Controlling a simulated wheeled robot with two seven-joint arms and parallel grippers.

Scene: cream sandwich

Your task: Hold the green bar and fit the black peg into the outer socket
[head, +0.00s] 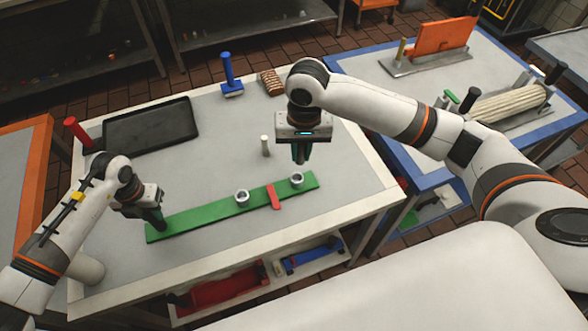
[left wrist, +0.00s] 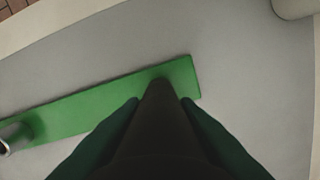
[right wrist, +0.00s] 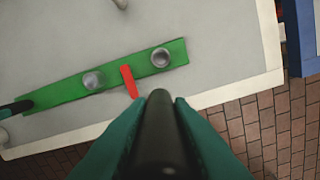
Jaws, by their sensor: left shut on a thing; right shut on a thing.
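The green bar (head: 205,213) lies flat on the table, with two silver ring sockets on it. The inner socket (head: 242,196) is near the middle and the outer socket (head: 297,178) is near the right end. A red tab (head: 274,197) lies across the bar between them. My left gripper (head: 157,221) is shut at the bar's left end, on a dark upright piece (left wrist: 160,110). My right gripper (head: 301,155) is shut on the black peg (right wrist: 160,135) and holds it above the bar, near the outer socket. The peg's lower tip is not clear in the head view.
A small pale post (head: 265,146) stands behind the bar. A black tray (head: 150,126), a red-topped post (head: 77,131), a blue-handled tool (head: 229,75) and a brown ridged block (head: 271,82) are farther back. The table middle is mostly clear.

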